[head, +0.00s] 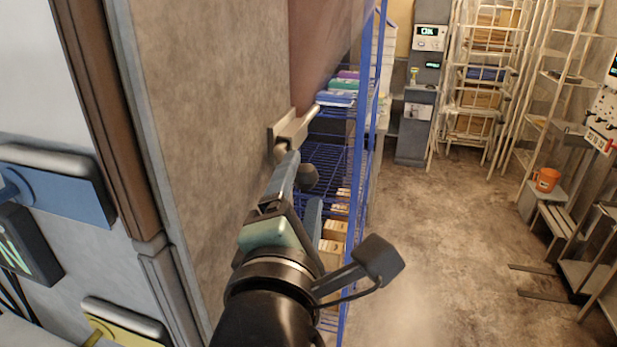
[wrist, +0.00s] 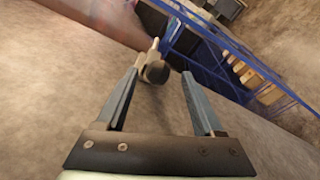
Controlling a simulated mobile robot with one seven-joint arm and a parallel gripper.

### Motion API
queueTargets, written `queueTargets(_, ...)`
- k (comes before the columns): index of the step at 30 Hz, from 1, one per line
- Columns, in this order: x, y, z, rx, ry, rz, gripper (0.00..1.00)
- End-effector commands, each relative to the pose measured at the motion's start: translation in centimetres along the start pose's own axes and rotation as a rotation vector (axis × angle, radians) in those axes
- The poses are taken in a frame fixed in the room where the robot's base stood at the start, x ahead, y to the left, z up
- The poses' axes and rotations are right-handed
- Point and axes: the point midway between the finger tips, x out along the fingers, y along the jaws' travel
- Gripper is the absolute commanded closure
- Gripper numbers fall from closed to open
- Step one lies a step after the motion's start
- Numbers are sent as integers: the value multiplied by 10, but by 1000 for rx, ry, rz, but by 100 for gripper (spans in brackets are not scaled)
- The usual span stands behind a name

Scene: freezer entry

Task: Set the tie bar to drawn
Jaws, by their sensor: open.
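The tie bar appears to be the pale metal bar (head: 292,132) on a wall plate at the edge of the grey wall, beside a reddish-brown hanging panel (head: 322,50). A dark round knob (head: 307,176) shows at its lower end; in the wrist view the knob (wrist: 156,71) faces the camera, with the pale bar (wrist: 153,52) behind it. My gripper (head: 299,182) is open just in front of the bar. In the wrist view the knob lies between the tips of my gripper (wrist: 160,74), and I cannot tell whether either finger touches it.
A blue wire rack (head: 362,130) with boxes stands just right of my gripper. The grey wall (head: 205,110) is close on the left.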

Motion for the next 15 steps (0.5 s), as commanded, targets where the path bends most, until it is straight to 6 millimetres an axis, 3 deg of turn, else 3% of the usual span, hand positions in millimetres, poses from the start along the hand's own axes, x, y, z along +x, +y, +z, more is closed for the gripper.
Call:
queueTargets(6,38,5,3,1,-2,0,31)
queueTargets(15,59,4,2,1,-2,3,31)
